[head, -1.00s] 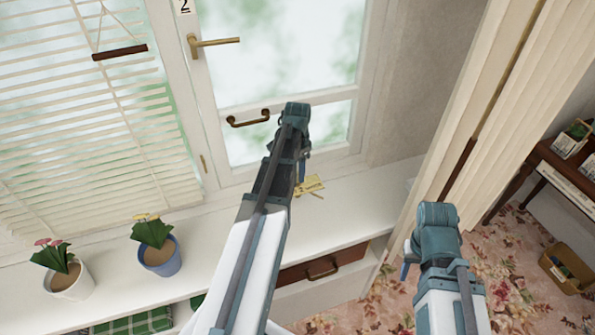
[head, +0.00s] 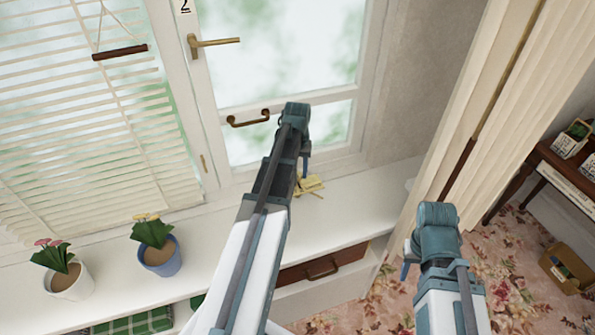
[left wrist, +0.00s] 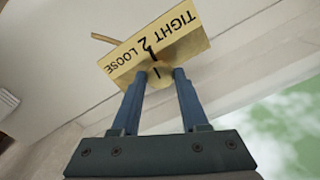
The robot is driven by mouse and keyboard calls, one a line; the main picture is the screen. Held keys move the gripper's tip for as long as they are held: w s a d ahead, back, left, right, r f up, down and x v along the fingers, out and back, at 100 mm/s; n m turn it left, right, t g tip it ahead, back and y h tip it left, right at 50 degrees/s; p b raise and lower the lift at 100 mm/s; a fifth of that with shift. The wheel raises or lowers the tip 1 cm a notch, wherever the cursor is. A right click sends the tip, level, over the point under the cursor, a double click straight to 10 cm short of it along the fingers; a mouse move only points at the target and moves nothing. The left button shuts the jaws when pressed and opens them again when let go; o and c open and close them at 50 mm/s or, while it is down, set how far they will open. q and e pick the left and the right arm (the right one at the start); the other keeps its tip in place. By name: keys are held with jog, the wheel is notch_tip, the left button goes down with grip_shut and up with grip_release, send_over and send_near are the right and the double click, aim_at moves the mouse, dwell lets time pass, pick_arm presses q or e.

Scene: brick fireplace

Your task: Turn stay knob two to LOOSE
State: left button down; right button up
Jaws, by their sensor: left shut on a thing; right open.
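The brass plate of stay knob two (left wrist: 180,35) fills the upper middle of the left wrist view, lettered TIGHT, 2 and LOOSE. The round brass knob (left wrist: 160,74) sits in front of it, with a dark mark on its face near the 2. My left gripper (left wrist: 160,78) has its two blue fingers shut on the knob. In the head view my left gripper (head: 304,176) reaches down to the yellow plate (head: 313,184) on the white sill, and my arm hides the knob there. My right gripper (head: 405,270) is open, away from the knob.
The window (head: 285,50) has a brass handle (head: 215,41) and a lower pull (head: 248,119) near my left arm. Two flowerpots (head: 72,283) (head: 162,258) stand on the sill (head: 225,235) to the left. A curtain (head: 500,110) hangs to the right.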

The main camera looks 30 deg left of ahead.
pick_arm(q)
jog(key=n, duration=1.2)
jog(key=shift+n, duration=0.4)
dwell(0.4)
jog(key=shift+c, duration=2.1)
grip_release()
jog(key=shift+r, duration=0.1)
notch_tip(320, 180, up, 14)
jog(key=p, duration=1.3)
jog(key=shift+f+p, duration=0.2)
jog(key=shift+p, duration=0.2)
